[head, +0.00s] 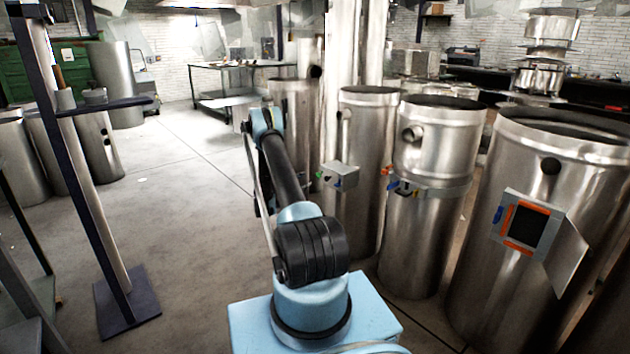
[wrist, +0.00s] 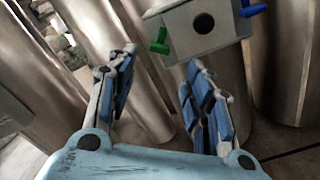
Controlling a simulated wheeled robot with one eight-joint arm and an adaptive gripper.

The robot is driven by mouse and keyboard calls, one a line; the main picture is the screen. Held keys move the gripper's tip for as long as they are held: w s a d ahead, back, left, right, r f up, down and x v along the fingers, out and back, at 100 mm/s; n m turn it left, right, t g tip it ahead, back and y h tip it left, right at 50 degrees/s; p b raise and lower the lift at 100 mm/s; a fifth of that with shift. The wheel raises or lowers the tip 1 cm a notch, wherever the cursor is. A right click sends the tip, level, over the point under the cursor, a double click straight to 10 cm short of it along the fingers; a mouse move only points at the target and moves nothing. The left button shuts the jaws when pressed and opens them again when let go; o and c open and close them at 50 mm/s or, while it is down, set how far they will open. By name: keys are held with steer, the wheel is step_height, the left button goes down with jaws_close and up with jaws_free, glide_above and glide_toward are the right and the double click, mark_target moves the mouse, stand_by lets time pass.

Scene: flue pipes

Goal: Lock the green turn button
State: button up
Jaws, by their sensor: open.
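The green turn button (wrist: 159,41) sticks out from the left side of a small grey metal box (wrist: 199,27). In the head view the green button (head: 319,175) is a tiny spot left of the box (head: 342,173) on a steel flue pipe. A blue turn button (wrist: 253,10) is on the box's right side. My gripper (wrist: 162,62) is open and empty. Its two fingers point up toward the box, with the green button just beyond and between the tips, seemingly apart from them. In the head view my arm hides the gripper.
Right of the box stand more steel pipes, one with a blue-fitted bracket (head: 428,189) and one with an open hatch (head: 523,224), its door swung right. A dark metal stand (head: 83,185) is at the left. The floor (head: 185,225) between is clear.

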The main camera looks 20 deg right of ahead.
steer(key=x, duration=0.9)
steer(key=c, duration=1)
